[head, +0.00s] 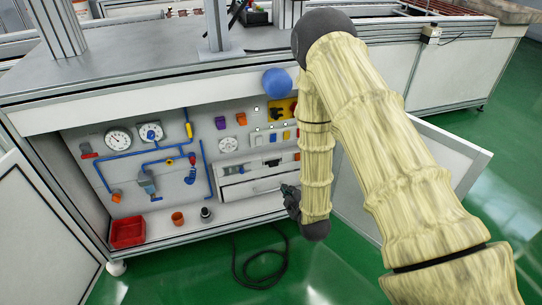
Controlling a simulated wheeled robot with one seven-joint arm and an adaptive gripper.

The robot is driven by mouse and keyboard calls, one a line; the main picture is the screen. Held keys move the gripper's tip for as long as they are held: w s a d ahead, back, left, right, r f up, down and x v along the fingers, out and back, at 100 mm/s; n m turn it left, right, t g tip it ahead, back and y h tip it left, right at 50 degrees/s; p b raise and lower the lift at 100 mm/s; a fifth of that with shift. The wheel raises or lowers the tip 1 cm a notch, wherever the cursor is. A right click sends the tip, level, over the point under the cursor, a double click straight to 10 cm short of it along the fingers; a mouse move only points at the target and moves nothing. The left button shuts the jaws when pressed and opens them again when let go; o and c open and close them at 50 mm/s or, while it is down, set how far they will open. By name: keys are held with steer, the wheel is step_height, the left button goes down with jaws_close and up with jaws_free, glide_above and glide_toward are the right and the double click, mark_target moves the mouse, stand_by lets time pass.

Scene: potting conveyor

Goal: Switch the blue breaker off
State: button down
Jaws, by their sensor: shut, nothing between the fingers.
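A panel in the open cabinet under the bench carries a row of small breaker-like switches. A small blue one (272,136) sits in this row, beside a yellow one (286,135); it looks like the blue breaker, but its lever position is too small to tell. My gripper (290,202) is dark, shut and empty. It appears in front of the cabinet's lower right, below the switches and apart from them. My arm hides the right end of the panel.
A drawer unit (252,187) is below the switches. A blue ball (276,82) appears at the bench's front edge. A red bin (127,232) and an orange cup (178,218) stand at lower left. Cabinet doors (40,235) stand open. A dark cable (262,279) lies on the green floor.

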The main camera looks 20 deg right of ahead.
steer(key=w+r+n+t+b, duration=0.2)
steer(key=w+n+t+b, duration=0.3)
steer(key=w+b, duration=0.4)
steer(key=shift+w+d+n+t+y+b, duration=0.15)
steer(key=shift+d+n+t+y+b, duration=0.15)
steer(key=shift+b, duration=0.45)
steer(key=b, duration=0.7)
glide_toward(268, 136)
steer(key=w, duration=0.5)
steer(key=shift+r, duration=0.15)
steer(key=shift+w+r, duration=0.25)
steer(key=shift+w, duration=0.25)
